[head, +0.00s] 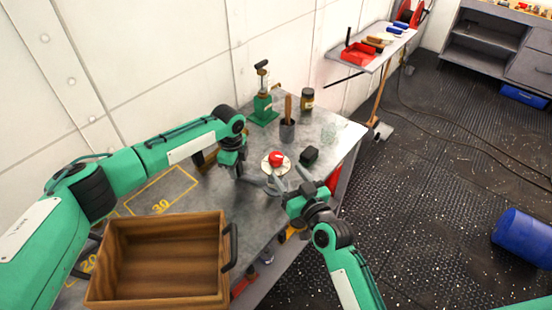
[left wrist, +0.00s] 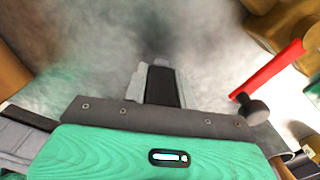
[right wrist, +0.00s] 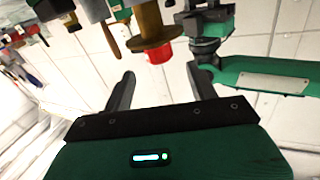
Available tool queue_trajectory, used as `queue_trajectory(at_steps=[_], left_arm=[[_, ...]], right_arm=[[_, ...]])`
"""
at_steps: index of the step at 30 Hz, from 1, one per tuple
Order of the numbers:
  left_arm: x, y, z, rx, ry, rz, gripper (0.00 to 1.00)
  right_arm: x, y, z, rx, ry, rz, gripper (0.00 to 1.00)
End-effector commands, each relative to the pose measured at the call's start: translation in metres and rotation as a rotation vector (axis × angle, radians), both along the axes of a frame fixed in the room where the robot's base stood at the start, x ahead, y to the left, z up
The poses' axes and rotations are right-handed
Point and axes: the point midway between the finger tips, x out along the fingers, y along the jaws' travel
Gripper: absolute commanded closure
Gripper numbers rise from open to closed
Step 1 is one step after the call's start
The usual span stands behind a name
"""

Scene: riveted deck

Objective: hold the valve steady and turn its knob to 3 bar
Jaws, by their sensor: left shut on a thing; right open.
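The valve shows in the head view as a pale dial with a red knob (head: 276,157) on the metal bench. In the right wrist view its brass body (right wrist: 148,22) and red knob (right wrist: 158,55) appear upside down beyond my fingers. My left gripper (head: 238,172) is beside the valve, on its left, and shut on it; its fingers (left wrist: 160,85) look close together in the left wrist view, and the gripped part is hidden. My right gripper (head: 282,180) is open and empty just in front of the knob. The dial's reading is too small to tell.
A wooden crate (head: 225,268) stands at the bench's front left. A clear glass item (head: 330,132) is near the right edge.

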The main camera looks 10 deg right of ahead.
Motion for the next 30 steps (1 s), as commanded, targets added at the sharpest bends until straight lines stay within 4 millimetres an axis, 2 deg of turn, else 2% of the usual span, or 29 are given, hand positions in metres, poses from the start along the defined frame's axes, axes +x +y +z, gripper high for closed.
queue_trajectory(at_steps=[1, 6, 11, 17, 30], left_arm=[[0.0, 0.0, 0.0, 0.0, 0.001, 0.0, 1.0], [0.0, 0.0, 0.0, 0.0, 0.001, 0.0, 1.0], [0.0, 0.0, 0.0, 0.0, 0.001, 0.0, 1.0], [0.0, 0.0, 0.0, 0.0, 0.001, -0.001, 1.0], [0.0, 0.0, 0.0, 0.0, 0.0, 0.0, 1.0]], right_arm=[[-0.011, -0.002, -0.004, -0.018, -0.003, -0.014, 0.42], [-0.033, -0.008, -0.007, -0.062, -0.02, -0.047, 0.42], [-0.037, -0.01, -0.007, -0.078, -0.029, -0.057, 0.42], [-0.016, -0.002, -0.006, -0.076, -0.03, -0.058, 0.42], [0.055, 0.023, -0.007, -0.077, -0.028, -0.058, 0.42]])
